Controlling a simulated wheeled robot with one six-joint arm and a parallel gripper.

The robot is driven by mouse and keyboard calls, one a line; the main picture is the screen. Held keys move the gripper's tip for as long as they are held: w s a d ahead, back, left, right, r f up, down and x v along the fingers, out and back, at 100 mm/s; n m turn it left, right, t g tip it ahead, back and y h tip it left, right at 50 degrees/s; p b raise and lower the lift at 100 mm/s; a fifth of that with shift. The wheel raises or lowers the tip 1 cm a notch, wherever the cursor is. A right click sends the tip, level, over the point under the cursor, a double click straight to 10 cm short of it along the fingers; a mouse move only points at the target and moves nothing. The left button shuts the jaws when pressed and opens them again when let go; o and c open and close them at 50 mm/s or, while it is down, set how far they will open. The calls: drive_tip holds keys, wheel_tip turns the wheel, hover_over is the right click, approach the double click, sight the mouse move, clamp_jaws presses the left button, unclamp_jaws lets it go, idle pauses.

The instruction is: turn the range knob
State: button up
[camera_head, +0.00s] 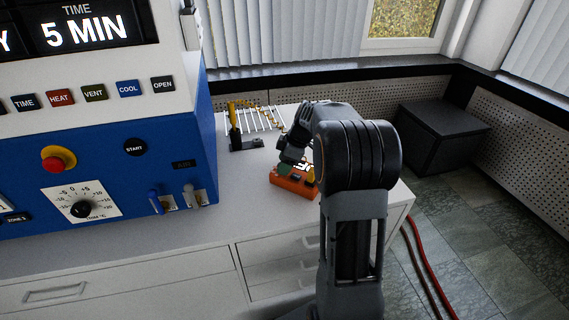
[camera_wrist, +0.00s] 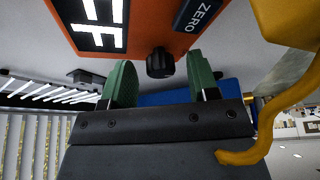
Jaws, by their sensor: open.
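An orange meter (camera_head: 293,187) lies on the white counter, partly hidden by my arm in the head view. In the wrist view its orange face (camera_wrist: 150,22) shows a lit display (camera_wrist: 98,22) reading "FF" in part, a dark ZERO label (camera_wrist: 198,14) and a black knob (camera_wrist: 160,63). The knob carries no readable label. My gripper (camera_wrist: 161,76) is open, with one green fingertip to each side of the knob. The knob appears between the tips or just beyond them; contact is not visible. In the head view my gripper (camera_head: 285,166) is at the meter.
A blue press (camera_head: 110,170) with a red stop button (camera_head: 58,159), a black trim knob (camera_head: 82,209) and levers stands at left. A small stand (camera_head: 245,144) and a white rack (camera_head: 262,118) are behind the meter. A yellow curved part (camera_wrist: 285,95) passes close on the right.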

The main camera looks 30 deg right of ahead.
drive_tip(key=shift+f, duration=0.1)
drive_tip(key=shift+c, duration=0.2)
drive_tip(key=c, duration=0.9)
drive_tip(key=shift+m+b, duration=0.3)
drive_tip(key=shift+m, duration=0.1)
drive_tip(key=m+t+b, duration=0.1)
drive_tip(key=m, duration=0.2)
drive_tip(key=shift+s+a+h, duration=0.1)
drive_tip(key=shift+a+h, duration=0.05)
drive_tip(key=shift+h, duration=0.25)
drive_tip(key=m, duration=0.2)
drive_tip(key=m+t+h, duration=0.1)
drive_tip(key=m, duration=0.1)
drive_tip(key=shift+a+m+h, duration=0.15)
drive_tip(key=shift+m+h, duration=0.15)
drive_tip(key=m+h, duration=0.1)
drive_tip(key=m, duration=0.1)
drive_tip(key=m+h+p, duration=0.1)
drive_tip(key=m, duration=0.2)
drive_tip(key=shift+a+p, duration=0.2)
drive_tip(key=shift+p, duration=0.1)
drive_tip(key=shift+a+m+h, duration=0.1)
drive_tip(key=shift+m+h, duration=0.7)
drive_tip(key=shift+m, duration=1.4)
